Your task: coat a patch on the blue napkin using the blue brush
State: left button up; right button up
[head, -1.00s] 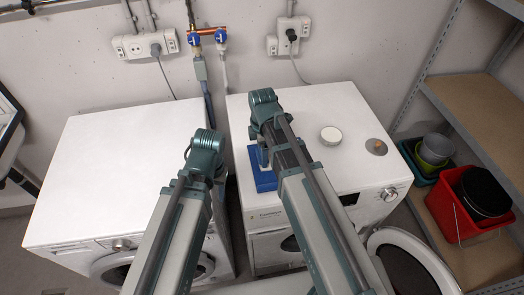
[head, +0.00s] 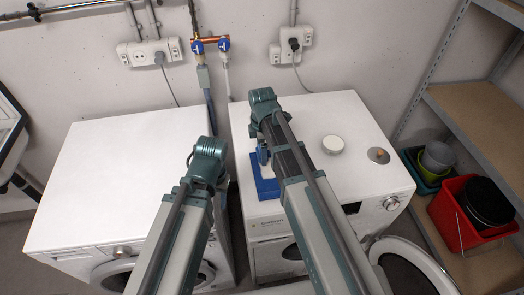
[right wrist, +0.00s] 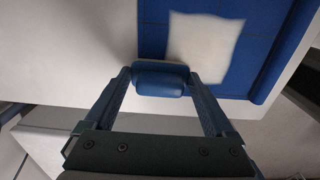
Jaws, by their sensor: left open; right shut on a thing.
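The blue napkin (head: 267,187) lies on the right white machine's top, near its left edge, partly hidden by my right arm. It bears a pale, uneven patch (right wrist: 205,45) in the right wrist view. My right gripper (right wrist: 160,75) is shut on the blue brush (right wrist: 160,86), beside the patch's lower left edge. I cannot tell whether the brush touches the cloth. In the head view my right arm mostly hides the brush. My left gripper (head: 189,159) is open and small in view over the left machine, with its fingers hardly visible.
A round white-topped item (head: 332,144) and a grey disc (head: 378,155) with a brown centre sit right of the napkin. The left machine's top (head: 120,165) is clear. Shelves with a red bucket (head: 455,225) stand at the right.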

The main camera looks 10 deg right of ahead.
jog(key=shift+r+p, duration=2.6)
jog(key=shift+r, duration=0.25)
notch_tip(320, 180, up, 3)
jog(key=p, duration=0.3)
jog(key=shift+s+r, duration=0.1)
